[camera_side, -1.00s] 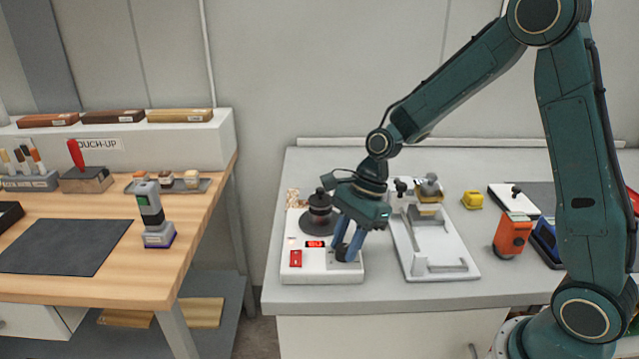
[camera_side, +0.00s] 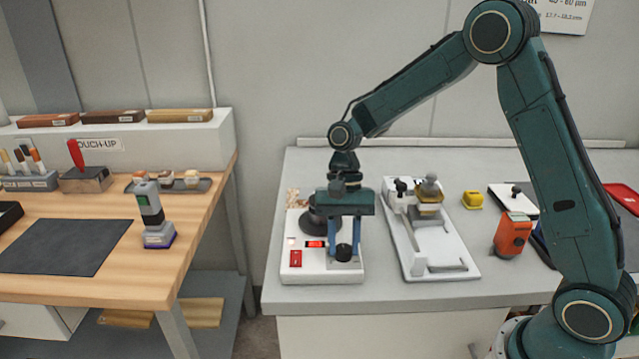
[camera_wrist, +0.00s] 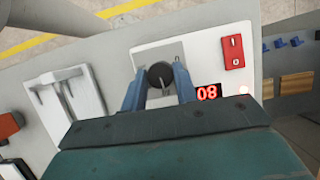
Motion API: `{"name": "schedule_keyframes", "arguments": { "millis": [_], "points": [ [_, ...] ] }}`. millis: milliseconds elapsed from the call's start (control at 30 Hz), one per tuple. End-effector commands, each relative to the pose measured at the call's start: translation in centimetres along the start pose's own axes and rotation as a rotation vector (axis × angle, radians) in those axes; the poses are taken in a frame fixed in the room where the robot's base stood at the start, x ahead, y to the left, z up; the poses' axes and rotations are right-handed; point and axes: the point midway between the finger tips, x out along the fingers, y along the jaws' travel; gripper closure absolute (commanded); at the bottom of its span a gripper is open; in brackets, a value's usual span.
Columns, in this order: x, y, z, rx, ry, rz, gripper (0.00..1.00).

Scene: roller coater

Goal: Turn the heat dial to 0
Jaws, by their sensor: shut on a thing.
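The black round heat dial (camera_side: 344,253) sits at the front right of a white coater unit (camera_side: 320,274). My gripper (camera_side: 344,246) points down over it, with one blue finger on each side. In the wrist view the dial (camera_wrist: 160,75) lies between the fingertips of my gripper (camera_wrist: 160,82), which are shut on it. A red display (camera_wrist: 208,92) beside it reads 08. The display is too small to read in the side view (camera_side: 315,244). The dial's pointer mark cannot be made out.
A red switch (camera_side: 296,259) is on the same unit, left of the dial. A dark round plate (camera_side: 310,222) is behind, partly hidden by my gripper. A white coating frame (camera_side: 446,262) stands close on the right, with an orange device (camera_side: 512,235) beyond it.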

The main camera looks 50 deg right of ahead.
Motion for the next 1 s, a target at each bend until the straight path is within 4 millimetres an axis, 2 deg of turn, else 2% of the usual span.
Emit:
{"name": "schedule_keyframes", "arguments": {
  "millis": [400,1000],
  "points": [
    [0.01,-0.34,0.14,-0.360,0.000,0.148,0.93],
    [0.09,-0.53,0.32,-0.796,0.000,0.331,0.93]
  ]
}}
